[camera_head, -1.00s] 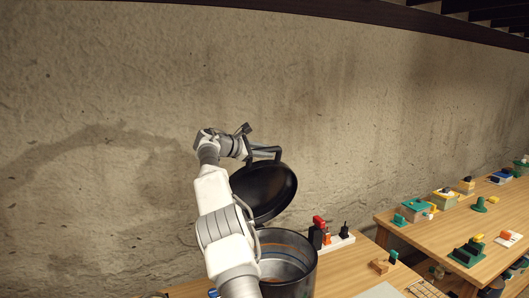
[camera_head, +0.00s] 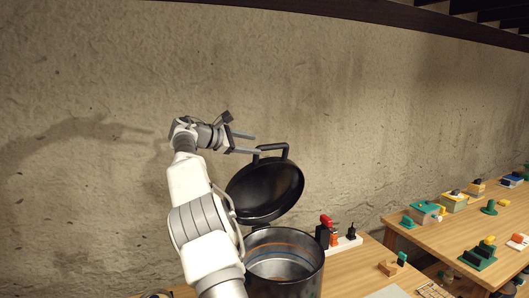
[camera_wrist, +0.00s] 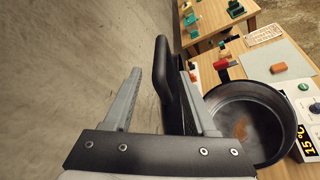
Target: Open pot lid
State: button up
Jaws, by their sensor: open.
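The black pot lid (camera_head: 262,194) stands raised and tilted up at the back of the pot, with its loop handle (camera_head: 272,147) at the top. The metal pot (camera_head: 310,268) is open below it and its inside shows. My gripper (camera_head: 256,144) is open and empty, just left of the handle, its two fingers pointing right. In the wrist view, the dark part of the lid or handle (camera_wrist: 165,75) appears between the two fingers; contact cannot be told. The pot (camera_wrist: 284,150) also shows at the right there.
A second table (camera_head: 445,238) with several small coloured items is further right. The wall (camera_head: 90,80) is close behind the lid.

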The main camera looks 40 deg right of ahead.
jog(key=v, duration=0.8)
jog(key=shift+a, duration=0.2)
jog(key=shift+r, duration=0.1)
